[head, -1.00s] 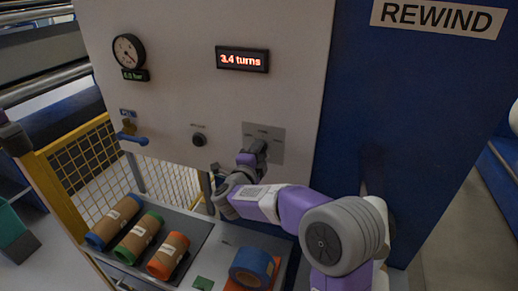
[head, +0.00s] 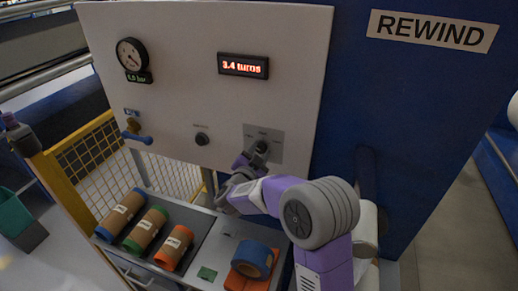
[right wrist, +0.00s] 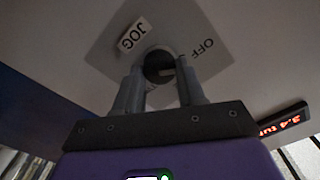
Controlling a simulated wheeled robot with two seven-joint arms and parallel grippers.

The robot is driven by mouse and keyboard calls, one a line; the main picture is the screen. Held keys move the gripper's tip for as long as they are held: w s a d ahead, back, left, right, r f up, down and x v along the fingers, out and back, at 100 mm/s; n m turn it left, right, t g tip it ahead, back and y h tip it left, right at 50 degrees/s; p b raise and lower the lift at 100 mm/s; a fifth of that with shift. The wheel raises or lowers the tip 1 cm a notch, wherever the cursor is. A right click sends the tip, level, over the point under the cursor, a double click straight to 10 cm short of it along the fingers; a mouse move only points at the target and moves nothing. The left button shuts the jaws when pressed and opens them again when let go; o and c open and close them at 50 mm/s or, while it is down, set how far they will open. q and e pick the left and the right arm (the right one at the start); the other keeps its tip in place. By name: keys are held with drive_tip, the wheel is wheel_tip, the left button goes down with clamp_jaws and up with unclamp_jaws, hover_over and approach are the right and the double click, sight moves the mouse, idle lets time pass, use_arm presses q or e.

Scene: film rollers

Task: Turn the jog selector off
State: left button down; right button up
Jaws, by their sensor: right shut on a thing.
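The jog selector (head: 262,146) is a dark round knob on a grey plate (head: 276,137) at the lower right of the white panel. In the right wrist view the knob (right wrist: 158,65) sits between the fingertips, with the label JOG to its upper left and OFF to its right. My right gripper (right wrist: 162,88) is shut on the knob. In the head view the right gripper (head: 254,157) reaches the knob from below. The knob's pointer is partly hidden by the fingers, so its setting is unclear. My left gripper is not clearly seen.
The panel also carries a gauge (head: 131,54), a red display (head: 243,65) reading 3.4 turns, another black knob (head: 202,139) and a blue-handled valve (head: 136,137). Below, a grey tray (head: 207,240) holds several rolls. A yellow guard (head: 62,195) stands left.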

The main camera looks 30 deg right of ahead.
drive_tip(key=shift+n, duration=0.5)
drive_tip(key=o, duration=1.1)
drive_tip(key=shift+c, duration=0.2)
drive_tip(key=v, duration=0.7)
drive_tip(key=shift+s+a, duration=0.2)
drive_tip(key=shift+s, duration=0.05)
